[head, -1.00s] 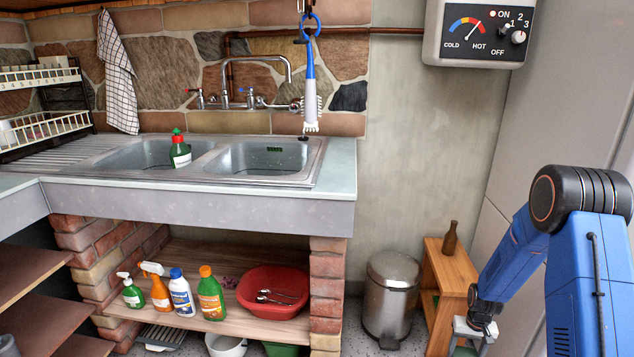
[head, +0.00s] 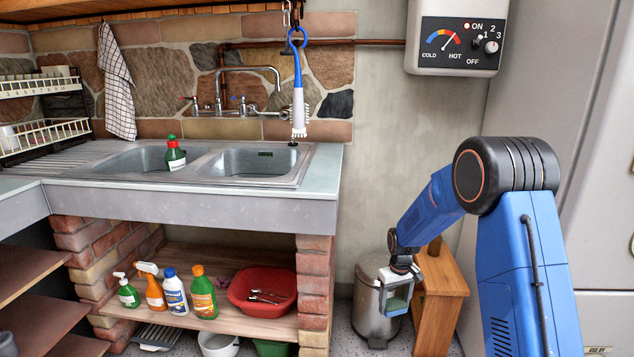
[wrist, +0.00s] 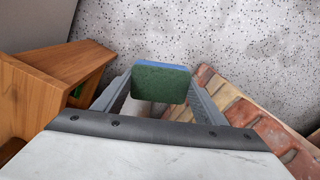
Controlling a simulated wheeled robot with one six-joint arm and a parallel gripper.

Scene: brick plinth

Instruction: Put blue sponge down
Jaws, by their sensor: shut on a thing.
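My gripper (head: 397,297) is in front of the metal bin, to the right of the brick plinth under the sink. In the wrist view my gripper (wrist: 161,95) is shut on the blue sponge (wrist: 162,83), which has a dark green pad facing the camera and a blue layer along its top edge. The sponge sits between the two grey fingers, above the speckled floor.
The metal bin (head: 370,313) and a wooden stool (head: 442,287) stand close to my gripper. A brick pillar (head: 314,290) is on the left. The shelf below carries several bottles and a red basin (head: 240,291).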

